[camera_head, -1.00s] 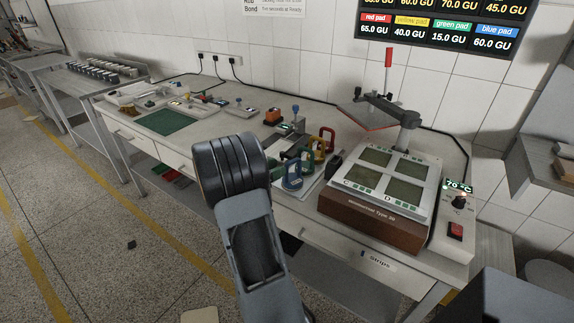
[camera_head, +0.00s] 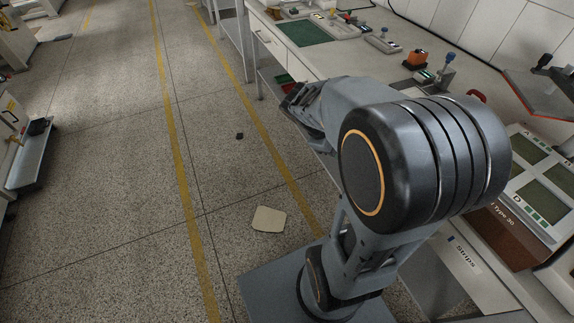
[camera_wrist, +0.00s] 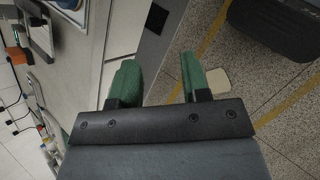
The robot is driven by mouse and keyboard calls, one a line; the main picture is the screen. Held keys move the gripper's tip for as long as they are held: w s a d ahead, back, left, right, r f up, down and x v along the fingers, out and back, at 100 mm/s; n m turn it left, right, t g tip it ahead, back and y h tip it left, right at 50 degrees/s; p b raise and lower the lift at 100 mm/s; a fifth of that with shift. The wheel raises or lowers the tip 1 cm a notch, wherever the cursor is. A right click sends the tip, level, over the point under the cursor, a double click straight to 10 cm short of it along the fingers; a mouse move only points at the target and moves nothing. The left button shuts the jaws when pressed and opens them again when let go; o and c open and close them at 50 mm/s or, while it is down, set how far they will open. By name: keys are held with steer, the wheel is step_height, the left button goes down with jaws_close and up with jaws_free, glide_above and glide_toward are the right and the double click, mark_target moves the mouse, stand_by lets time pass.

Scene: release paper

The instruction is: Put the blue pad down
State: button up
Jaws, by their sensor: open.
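My gripper (camera_wrist: 158,80) shows in the wrist view with its two green fingers apart and nothing between them. It hangs over the table's front edge, with floor visible beyond one finger. In the head view my arm fills the centre and right and hides the pad rack. I cannot make out the blue pad there. A bluish part (camera_wrist: 66,4) is cut off at the top left of the wrist view; I cannot tell whether it is the blue pad. A red handle (camera_head: 476,96) peeks out behind my arm.
A green mat (camera_head: 304,33) and small tools lie on the far bench. A pale sheet (camera_head: 269,219) lies on the floor. The aisle at the left is mostly open.

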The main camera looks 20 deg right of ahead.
steer(key=s+a+r+m+t+y, duration=0.1)
steer(key=a+m+t+y, duration=0.4)
steer(key=a, duration=1.1)
steer(key=shift+a+m+t+y, duration=0.3)
steer(key=shift+t+y, duration=0.2)
steer(key=shift+y, duration=0.7)
steer(key=shift+r, duration=0.1)
step_height(320, 180, up, 8)
steer(key=p, duration=0.6)
steer(key=shift+s+f+t, duration=0.15)
steer(key=shift+f+t, duration=0.1)
steer(key=shift+t, duration=0.05)
steer(key=shift+d, duration=0.1)
